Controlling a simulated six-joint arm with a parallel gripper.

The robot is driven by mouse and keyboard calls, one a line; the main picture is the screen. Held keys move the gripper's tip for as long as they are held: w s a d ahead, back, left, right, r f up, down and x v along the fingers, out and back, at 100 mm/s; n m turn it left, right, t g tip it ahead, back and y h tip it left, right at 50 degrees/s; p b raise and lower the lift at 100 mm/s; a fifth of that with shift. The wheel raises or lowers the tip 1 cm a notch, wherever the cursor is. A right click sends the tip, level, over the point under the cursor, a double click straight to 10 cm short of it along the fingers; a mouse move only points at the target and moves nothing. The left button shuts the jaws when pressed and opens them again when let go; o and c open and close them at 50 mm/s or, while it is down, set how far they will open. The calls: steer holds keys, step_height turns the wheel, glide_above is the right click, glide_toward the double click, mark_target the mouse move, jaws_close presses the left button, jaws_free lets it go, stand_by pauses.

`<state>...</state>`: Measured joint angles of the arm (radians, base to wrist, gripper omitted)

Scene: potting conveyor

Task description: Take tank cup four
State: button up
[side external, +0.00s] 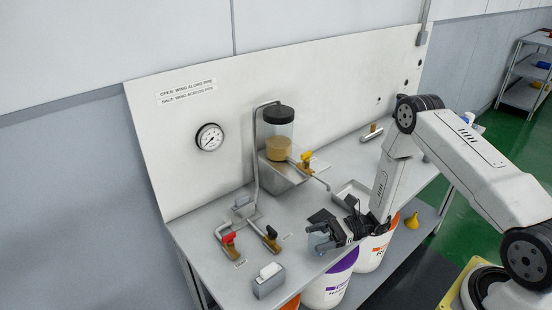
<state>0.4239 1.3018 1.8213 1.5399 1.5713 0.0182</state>
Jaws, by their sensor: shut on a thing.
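My gripper (319,233) is low over the front edge of the bench, shut on a small clear cup (317,242). The cup is partly hidden by the fingers, and I cannot tell its contents or whether it touches the bench. The clear tank (279,147), with a black lid and amber contents, stands on a metal bracket behind and left of my gripper. A yellow-handled valve (305,159) is at its right, with a thin spout pipe (318,180) ending above and behind the gripper.
A red-handled valve (229,241) and a dark-handled valve (271,236) sit on pipework at left. A grey box with white tissue (269,281) stands at the front edge. A metal tray (342,198) lies behind my gripper. Buckets (329,286) and a yellow funnel (412,221) are below the bench top.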

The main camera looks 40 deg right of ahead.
steer(key=s+r, duration=1)
steer(key=s, duration=0.4)
steer(key=shift+d, duration=0.25)
